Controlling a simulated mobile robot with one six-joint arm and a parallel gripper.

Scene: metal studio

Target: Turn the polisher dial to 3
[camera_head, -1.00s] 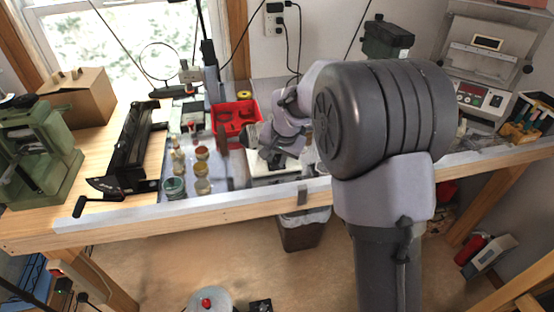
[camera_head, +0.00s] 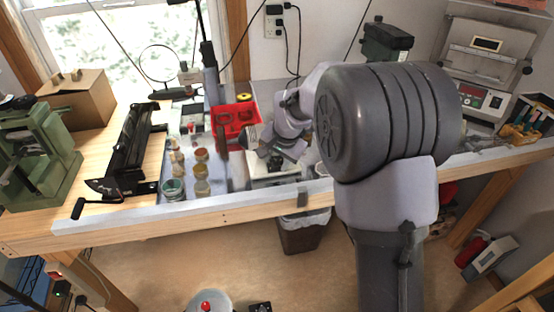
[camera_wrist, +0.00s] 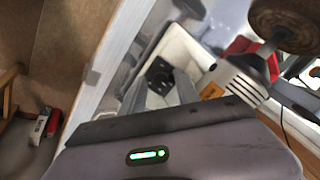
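The polisher is a white and grey machine on the bench; in the wrist view its grey motor body (camera_wrist: 235,82) has an orange label and a brown wheel (camera_wrist: 287,22). Its black dial (camera_wrist: 158,73) sits on the white base, with dark markings too small to read. My gripper (camera_wrist: 160,92) is open, with its two grey fingers on either side of the dial in the picture. I cannot tell whether they touch it. In the head view my gripper (camera_head: 277,156) is over the polisher's white base (camera_head: 268,181), and my arm hides part of it; the dial cannot be made out there.
A red tray (camera_head: 236,113) stands behind the polisher. Several small jars (camera_head: 201,171) stand to its left, near a black tool (camera_head: 130,143). A control unit with a display (camera_head: 482,98) is at the right. The bench's front edge (camera_head: 230,207) runs close below the polisher.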

